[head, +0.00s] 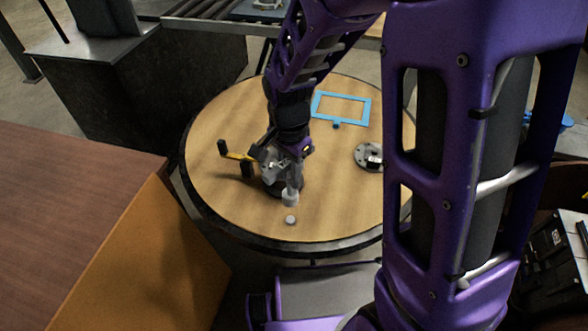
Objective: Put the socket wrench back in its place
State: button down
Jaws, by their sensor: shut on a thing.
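My gripper (279,170) is low over the round wooden table (225,205), left of its middle, pointing down. It is shut on a slim grey piece with a pale, wider lower end (290,197), which looks like the socket wrench. The wrist and fingers hide much of it. I cannot tell whether its lower end touches the table. A small pale disc (290,220) lies just in front of it. A yellow bar with black end blocks (235,155) is just left of the gripper; I cannot tell whether it is the wrench's place.
A blue rectangular frame (341,97) lies at the back of the table. A grey round flange (368,157) is at the right, partly behind my arm. A brown surface (80,200) is at the left. The table's front left is clear.

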aim_at(290, 193)
jog(key=shift+f+b, duration=2.8)
jog(key=shift+f, duration=0.9)
jog(key=shift+f, duration=0.1)
jog(key=shift+f+b, duration=0.85)
jog(key=shift+f, duration=0.25)
jog(key=shift+c, duration=0.4)
grip_release()
jog(key=shift+r, duration=0.15)
notch_tip(290, 193, up, 9)
jog(key=p, duration=0.7)
